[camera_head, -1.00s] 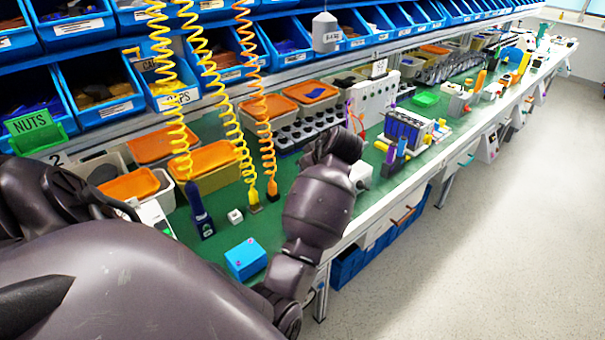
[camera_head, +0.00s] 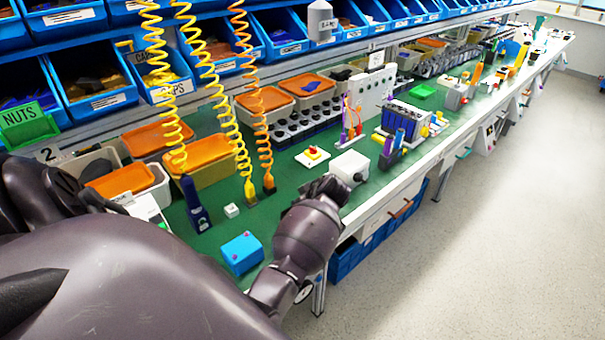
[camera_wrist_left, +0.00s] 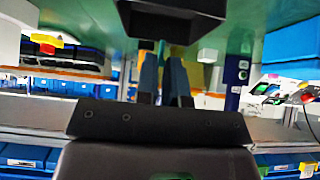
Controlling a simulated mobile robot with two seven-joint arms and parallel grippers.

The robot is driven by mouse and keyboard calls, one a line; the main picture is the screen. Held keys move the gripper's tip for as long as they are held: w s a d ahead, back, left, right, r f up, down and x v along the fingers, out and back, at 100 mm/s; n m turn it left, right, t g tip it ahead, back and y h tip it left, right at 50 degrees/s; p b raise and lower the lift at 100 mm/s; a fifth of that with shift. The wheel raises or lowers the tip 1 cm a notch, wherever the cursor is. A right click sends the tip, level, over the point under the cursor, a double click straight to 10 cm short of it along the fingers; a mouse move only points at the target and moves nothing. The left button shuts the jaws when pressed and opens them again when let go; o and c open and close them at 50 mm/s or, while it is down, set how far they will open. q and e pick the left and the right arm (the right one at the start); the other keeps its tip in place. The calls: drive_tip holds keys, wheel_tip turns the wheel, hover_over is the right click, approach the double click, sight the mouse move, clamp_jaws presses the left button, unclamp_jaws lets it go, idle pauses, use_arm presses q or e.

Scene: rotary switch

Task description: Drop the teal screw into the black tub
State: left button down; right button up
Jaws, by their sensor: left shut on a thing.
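A dark box-like shape (camera_wrist_left: 172,22) stands just past the fingertips and looks like the black tub. I cannot tell whether it touches the fingers. In the head view, a dark jointed arm (camera_head: 308,232) of mine reaches over the bench's front edge, and no gripper fingers show. My right gripper is not in view.
On the green bench stand a white box (camera_head: 350,167) by the arm's far end, a red-and-yellow rotary switch (camera_head: 313,155), a light blue box (camera_head: 243,253) and a dark blue device (camera_head: 195,205). Coiled cords (camera_head: 240,100) hang before the blue bins. The floor at right is clear.

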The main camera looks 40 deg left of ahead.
use_arm(q)
wheel_tip(320, 180, down, 4)
drive_tip(key=shift+f, duration=0.15)
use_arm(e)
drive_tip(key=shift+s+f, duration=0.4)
use_arm(q)
drive_tip(key=shift+f, duration=0.1)
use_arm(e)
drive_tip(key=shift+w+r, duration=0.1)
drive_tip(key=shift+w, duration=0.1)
use_arm(q)
drive_tip(key=c, duration=1.2)
unclamp_jaws()
drive_tip(key=shift+b, duration=0.3)
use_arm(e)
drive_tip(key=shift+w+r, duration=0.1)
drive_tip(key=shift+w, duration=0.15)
